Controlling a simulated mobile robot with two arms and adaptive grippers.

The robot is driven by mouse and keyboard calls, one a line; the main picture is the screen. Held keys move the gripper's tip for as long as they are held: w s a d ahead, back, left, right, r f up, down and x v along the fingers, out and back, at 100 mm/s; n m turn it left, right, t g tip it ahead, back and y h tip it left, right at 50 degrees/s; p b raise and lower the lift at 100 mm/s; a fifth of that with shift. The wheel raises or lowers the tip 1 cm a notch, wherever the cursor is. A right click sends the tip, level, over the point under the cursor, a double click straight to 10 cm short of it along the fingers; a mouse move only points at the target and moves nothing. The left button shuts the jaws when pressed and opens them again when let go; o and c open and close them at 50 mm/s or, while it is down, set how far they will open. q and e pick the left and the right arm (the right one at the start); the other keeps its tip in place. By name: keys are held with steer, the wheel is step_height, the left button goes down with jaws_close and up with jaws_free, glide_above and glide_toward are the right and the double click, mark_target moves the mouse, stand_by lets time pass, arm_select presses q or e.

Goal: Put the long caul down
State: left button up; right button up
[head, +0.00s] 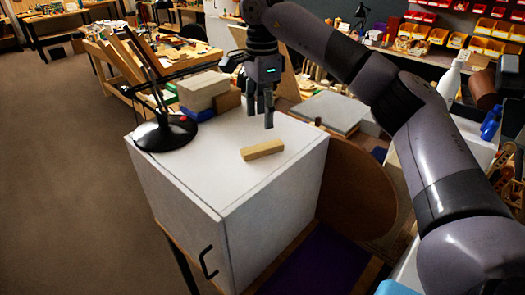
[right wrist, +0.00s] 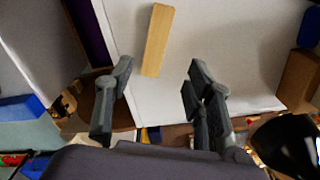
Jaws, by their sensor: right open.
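The long caul (head: 262,150) is a plain light wooden bar lying flat on top of the white cabinet (head: 205,160), near the middle right of the top. It also shows in the right wrist view (right wrist: 157,38), lying on the white surface with its near end toward the gap between the fingers. My right gripper (head: 260,112) points down just behind the caul and above the cabinet top. In the right wrist view its fingers (right wrist: 160,75) are spread apart with nothing between them. My left gripper is not in view.
A black lamp (head: 165,134) stands on the cabinet's left side. Pale and brown boxes (head: 203,91) and a blue item (head: 197,113) sit at the back left. The front of the cabinet top is clear. A round brown panel (head: 358,190) stands right of the cabinet.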

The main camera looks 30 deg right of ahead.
mark_target(263, 146)
step_height(263, 146, down, 3)
steer(key=shift+s+p, duration=0.1)
steer(key=shift+p, duration=0.2)
steer(key=f, duration=0.1)
steer(key=f+p, duration=0.1)
steer(key=f, duration=0.1)
steer(key=f+p, duration=0.1)
steer(key=shift+s+a+f, duration=0.1)
steer(key=shift+s+f, duration=0.2)
steer(key=shift+f, duration=0.1)
steer(key=shift+f+p, duration=0.3)
steer(key=shift+f, duration=0.05)
steer(key=shift+c, duration=0.3)
jaws_close()
steer(key=shift+r, duration=0.15)
